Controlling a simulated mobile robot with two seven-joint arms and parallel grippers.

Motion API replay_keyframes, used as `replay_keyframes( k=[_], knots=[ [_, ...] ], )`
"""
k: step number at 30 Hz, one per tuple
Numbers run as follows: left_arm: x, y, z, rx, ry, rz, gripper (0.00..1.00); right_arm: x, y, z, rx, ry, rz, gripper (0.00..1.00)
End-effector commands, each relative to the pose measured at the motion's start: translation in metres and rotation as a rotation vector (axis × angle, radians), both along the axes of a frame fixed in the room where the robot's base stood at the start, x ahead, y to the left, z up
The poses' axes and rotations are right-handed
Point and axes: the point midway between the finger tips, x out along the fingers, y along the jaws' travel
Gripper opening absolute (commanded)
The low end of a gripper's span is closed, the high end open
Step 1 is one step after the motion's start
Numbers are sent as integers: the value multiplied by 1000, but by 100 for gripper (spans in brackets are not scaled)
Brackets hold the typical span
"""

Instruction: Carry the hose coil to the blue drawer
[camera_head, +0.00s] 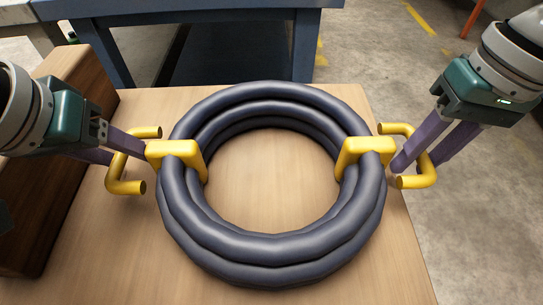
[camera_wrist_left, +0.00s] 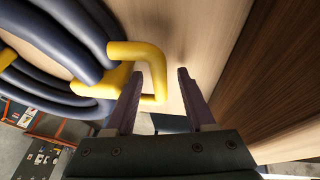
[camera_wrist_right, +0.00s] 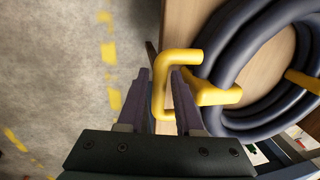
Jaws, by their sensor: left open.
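The hose coil (camera_head: 270,262) is a dark grey-blue ring of several thick loops lying flat on a wooden tabletop. It has a yellow bracket handle on each side: the left handle (camera_head: 125,188) and the right handle (camera_head: 424,180). My left gripper (camera_wrist_left: 159,74) is open, with the left handle's outer bar between its spread fingers, nearer the left one. My right gripper (camera_wrist_right: 158,74) is also open, its fingers on either side of the right handle's bar, with the right finger very close to it. Whether that finger touches is unclear. I cannot identify the blue drawer in any view.
The wooden tabletop (camera_head: 110,270) ends just right of the coil. A dark brown wooden block (camera_head: 40,215) stands at its left. A blue table (camera_head: 200,14) stands behind. Concrete floor (camera_head: 470,225) with yellow markings is open on the right.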

Motion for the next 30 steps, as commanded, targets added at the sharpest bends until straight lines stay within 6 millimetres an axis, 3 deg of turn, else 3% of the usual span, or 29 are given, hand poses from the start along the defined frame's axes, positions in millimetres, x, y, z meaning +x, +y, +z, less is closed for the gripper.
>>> replay_keyframes(
  k=[5,13,19,30],
  knots=[
    [0,0,0,-1,0,0,52,0,0,0,0,0,0,32],
    [0,0,0,-1,0,1,22,0,0,0,0,0,0,2],
    [0,0,0,0,0,1,0,0,0,0,0,0,-1,0],
    [0,0,0,1,0,1,0,0,0,1,-1,0,-1,0]
  ],
)
